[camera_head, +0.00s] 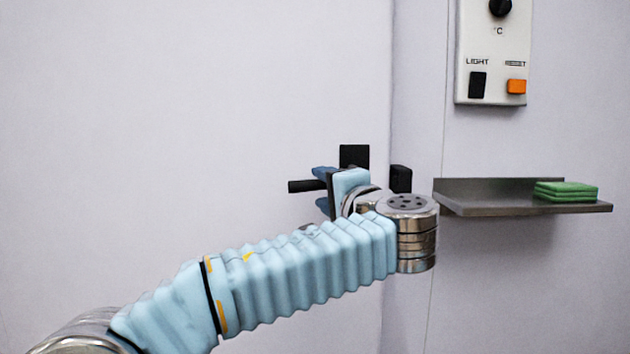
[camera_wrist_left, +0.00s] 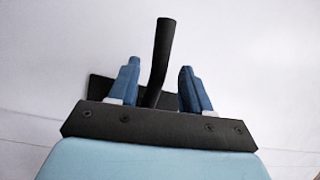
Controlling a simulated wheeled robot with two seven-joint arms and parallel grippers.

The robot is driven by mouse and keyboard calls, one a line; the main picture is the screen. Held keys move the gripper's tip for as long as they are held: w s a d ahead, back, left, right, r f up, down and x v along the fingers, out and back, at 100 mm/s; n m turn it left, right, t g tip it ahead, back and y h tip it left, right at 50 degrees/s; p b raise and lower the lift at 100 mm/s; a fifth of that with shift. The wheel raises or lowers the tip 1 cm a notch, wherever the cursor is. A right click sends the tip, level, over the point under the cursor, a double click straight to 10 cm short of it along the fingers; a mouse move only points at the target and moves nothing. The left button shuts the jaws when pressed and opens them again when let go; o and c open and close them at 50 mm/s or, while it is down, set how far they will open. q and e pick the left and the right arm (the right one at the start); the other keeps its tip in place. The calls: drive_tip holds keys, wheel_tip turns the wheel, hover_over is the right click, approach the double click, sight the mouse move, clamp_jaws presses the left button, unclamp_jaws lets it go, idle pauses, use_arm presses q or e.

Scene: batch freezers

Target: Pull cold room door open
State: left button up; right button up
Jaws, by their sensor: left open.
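The cold room door (camera_head: 190,110) is a large pale panel filling the left of the head view, with its edge near the middle. Its black handle (camera_head: 303,186) sticks out to the left near that edge, by a black square plate (camera_head: 354,157). My left gripper (camera_head: 320,187) is at the handle, its blue fingers above and below it. In the left wrist view the handle (camera_wrist_left: 160,55) stands between the two open fingers of my left gripper (camera_wrist_left: 160,85), with a gap on each side. My wrist hides part of the handle's base. My right gripper is not in view.
A black catch block (camera_head: 401,179) sits just right of the door edge. A metal shelf (camera_head: 480,200) with green pads (camera_head: 566,191) juts from the wall at right. A control panel (camera_head: 492,50) with a knob and switches hangs above it.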

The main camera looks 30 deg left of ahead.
sight(313, 183)
use_arm(q)
drive_tip(key=x, duration=0.5)
drive_tip(key=shift+w+a+p, duration=0.1)
drive_tip(key=shift+a+p, duration=0.05)
drive_tip(key=shift+p, duration=0.15)
clamp_jaws()
